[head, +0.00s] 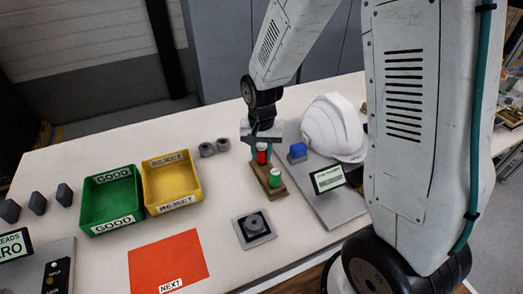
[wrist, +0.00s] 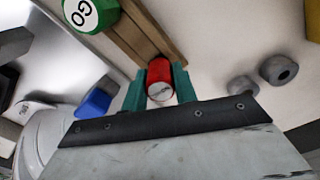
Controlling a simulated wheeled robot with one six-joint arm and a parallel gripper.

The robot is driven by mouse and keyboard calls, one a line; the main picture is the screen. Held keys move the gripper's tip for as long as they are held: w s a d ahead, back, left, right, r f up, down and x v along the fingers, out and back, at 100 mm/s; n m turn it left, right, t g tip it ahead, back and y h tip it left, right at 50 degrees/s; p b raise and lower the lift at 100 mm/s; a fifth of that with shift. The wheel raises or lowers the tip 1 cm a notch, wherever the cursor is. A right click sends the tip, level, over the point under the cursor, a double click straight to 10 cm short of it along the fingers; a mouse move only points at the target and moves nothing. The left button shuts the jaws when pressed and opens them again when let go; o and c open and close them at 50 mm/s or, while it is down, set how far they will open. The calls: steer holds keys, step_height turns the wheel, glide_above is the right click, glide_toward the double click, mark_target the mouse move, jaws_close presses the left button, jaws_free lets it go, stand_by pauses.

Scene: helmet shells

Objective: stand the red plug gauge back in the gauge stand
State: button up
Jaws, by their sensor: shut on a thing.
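The red plug gauge (head: 262,157) is held upright between the teal fingers of my gripper (head: 261,150). It is over the far end of the wooden gauge stand (head: 281,194); I cannot tell whether its lower end is inside the stand. In the wrist view the red gauge (wrist: 160,80) sits between both fingers of my gripper (wrist: 159,84), against the end of the stand (wrist: 150,35). The green gauge (head: 275,178) stands in the near end of the stand; its top reads "GO" in the wrist view (wrist: 88,12).
A white helmet shell (head: 333,128), a blue block (head: 297,152) and a small display (head: 328,178) are right of the stand. Two grey cylinders (head: 214,147) and yellow (head: 172,184) and green (head: 110,200) bins are left. A dark fixture (head: 254,227) sits in front.

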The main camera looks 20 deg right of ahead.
steer(key=shift+f, duration=0.3)
stand_by(0.7)
steer(key=o, duration=0.9)
steer(key=shift+r, duration=0.1)
step_height(320, 180, up, 8)
steer(key=shift+f, duration=0.2)
steer(key=s+d+r+n, duration=0.1)
steer(key=s+r, duration=0.4)
steer(key=s, duration=0.3)
steer(key=s+d+r+n+t, duration=0.1)
steer(key=s+r+n, duration=0.1)
steer(key=s+r, duration=0.3)
steer(key=s+d+r+n, duration=0.1)
steer(key=s+r, duration=0.4)
steer(key=s, duration=0.6)
steer(key=shift+d+r+n, duration=0.1)
steer(key=shift+r+n, duration=0.25)
steer(key=shift+n, duration=0.35)
